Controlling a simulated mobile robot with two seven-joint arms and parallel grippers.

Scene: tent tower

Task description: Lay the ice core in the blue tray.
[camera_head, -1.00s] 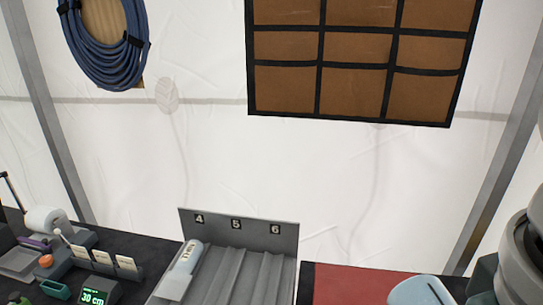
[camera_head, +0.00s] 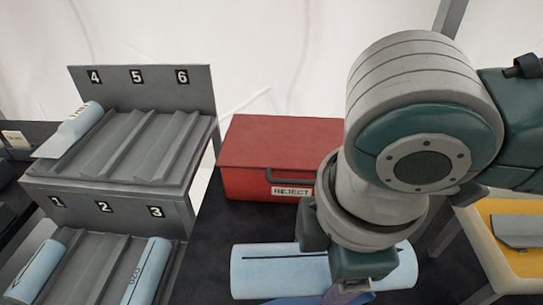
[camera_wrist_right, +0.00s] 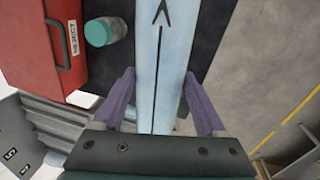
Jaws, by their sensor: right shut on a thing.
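The ice core (camera_head: 268,276) is a pale blue cylinder with a black line along it. It lies roughly level, crosswise in the head view, in front of the red box. My right gripper (camera_head: 345,288) is shut on it near its right part, and the hand hides some of it. In the right wrist view the core (camera_wrist_right: 165,60) runs between the two purple fingers and shows a black arrow. I cannot make out a blue tray in either view. My left gripper is not in view.
A red box (camera_head: 282,142) labelled REJECT stands behind the core. A grey numbered rack (camera_head: 130,190) at left holds similar cores in slots 1, 3 and 4. A teal round thing (camera_wrist_right: 102,32) sits by the box in the wrist view.

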